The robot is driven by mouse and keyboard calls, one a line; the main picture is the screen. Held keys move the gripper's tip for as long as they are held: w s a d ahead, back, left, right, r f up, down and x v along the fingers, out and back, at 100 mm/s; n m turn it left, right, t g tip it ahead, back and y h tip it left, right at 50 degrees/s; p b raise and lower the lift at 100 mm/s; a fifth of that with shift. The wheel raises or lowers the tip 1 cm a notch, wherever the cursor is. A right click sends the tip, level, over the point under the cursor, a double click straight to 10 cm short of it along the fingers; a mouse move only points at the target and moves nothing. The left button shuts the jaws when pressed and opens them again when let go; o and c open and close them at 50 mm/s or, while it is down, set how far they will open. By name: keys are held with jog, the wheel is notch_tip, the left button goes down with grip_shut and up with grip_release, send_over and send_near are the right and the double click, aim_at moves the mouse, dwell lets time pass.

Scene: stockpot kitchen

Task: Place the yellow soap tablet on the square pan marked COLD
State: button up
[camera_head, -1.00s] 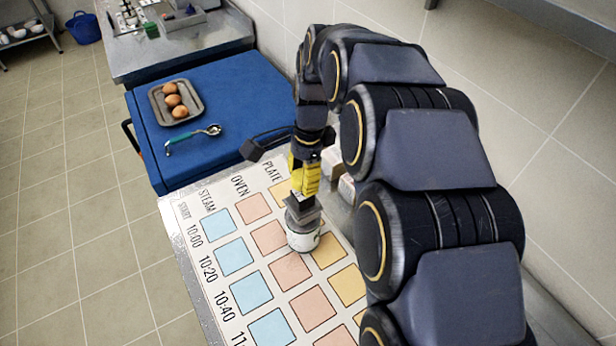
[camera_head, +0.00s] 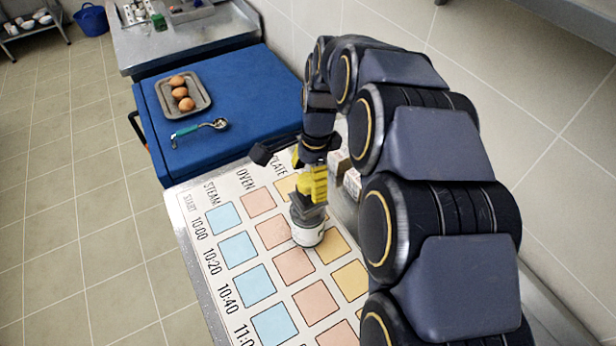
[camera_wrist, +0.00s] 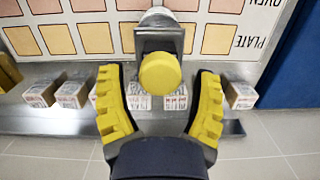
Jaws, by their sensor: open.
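My gripper (camera_head: 311,188) hangs over the chart board; in the wrist view its two yellow fingers (camera_wrist: 160,112) are spread apart. A round yellow piece (camera_wrist: 160,73) shows between them, in front of a grey squarish block (camera_wrist: 148,42). It may be the soap tablet; whether the fingers touch it is unclear. In the head view a grey block (camera_head: 311,212) sits on or against a small white round jar (camera_head: 308,236), which stands on the board, just below my gripper. I see no COLD mark; I cannot tell whether the grey block is the square pan.
The chart board (camera_head: 238,299) has blue, pink and yellow squares. Small boxes (camera_head: 352,184) stand along its wall side, with several in the wrist view (camera_wrist: 73,94).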

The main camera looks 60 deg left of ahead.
notch_tip(320, 180, up, 12)
jog(key=w, duration=0.1)
jog(key=shift+w, duration=0.2)
jog(key=shift+d, duration=0.1)
